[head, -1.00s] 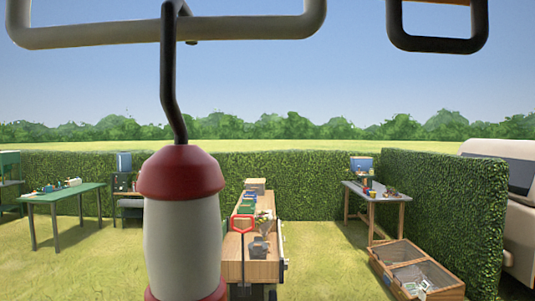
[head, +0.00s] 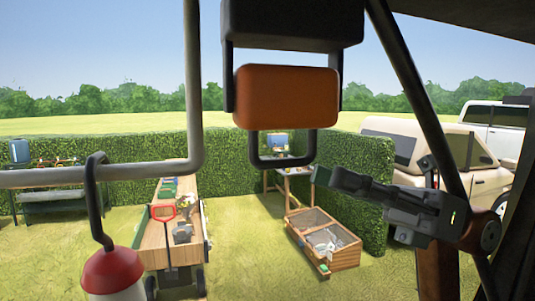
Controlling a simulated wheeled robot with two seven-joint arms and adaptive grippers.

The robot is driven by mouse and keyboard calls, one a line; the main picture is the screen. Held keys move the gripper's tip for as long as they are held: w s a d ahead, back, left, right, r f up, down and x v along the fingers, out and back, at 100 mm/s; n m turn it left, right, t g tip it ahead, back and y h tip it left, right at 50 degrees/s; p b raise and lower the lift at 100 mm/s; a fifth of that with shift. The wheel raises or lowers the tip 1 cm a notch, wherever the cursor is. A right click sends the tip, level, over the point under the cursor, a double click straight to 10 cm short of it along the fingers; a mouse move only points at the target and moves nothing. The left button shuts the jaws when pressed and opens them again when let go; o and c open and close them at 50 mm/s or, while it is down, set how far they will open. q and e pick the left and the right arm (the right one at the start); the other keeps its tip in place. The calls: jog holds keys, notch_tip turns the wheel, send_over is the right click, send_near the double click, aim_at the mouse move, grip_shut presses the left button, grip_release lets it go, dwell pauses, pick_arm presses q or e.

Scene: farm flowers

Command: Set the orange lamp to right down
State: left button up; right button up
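The orange lamp (head: 286,97) hangs high in the middle of the head view, close to me. It has a dark block above it and a dark loop around its sides and below. My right gripper (head: 322,177) comes in from the right, with its fingers pointing left. Its tip overlaps the area just right of the loop in the picture; I cannot tell whether they touch. I see nothing held, and the finger gap is not clear. My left gripper is out of view.
A red and white lantern (head: 114,273) hangs from a dark hook on a grey pipe (head: 195,80) at left. A dark slanted bar (head: 415,90) crosses the right side. Beyond are a wooden cart (head: 155,245), a planter box (head: 340,250), hedges and parked vehicles.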

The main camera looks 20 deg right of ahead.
aim_at(287, 163)
jog(key=x, duration=0.7)
jog(key=shift+a+r+p, duration=0.1)
jog(key=shift+a+p, duration=0.3)
jog(key=shift+c, duration=0.2)
grip_shut()
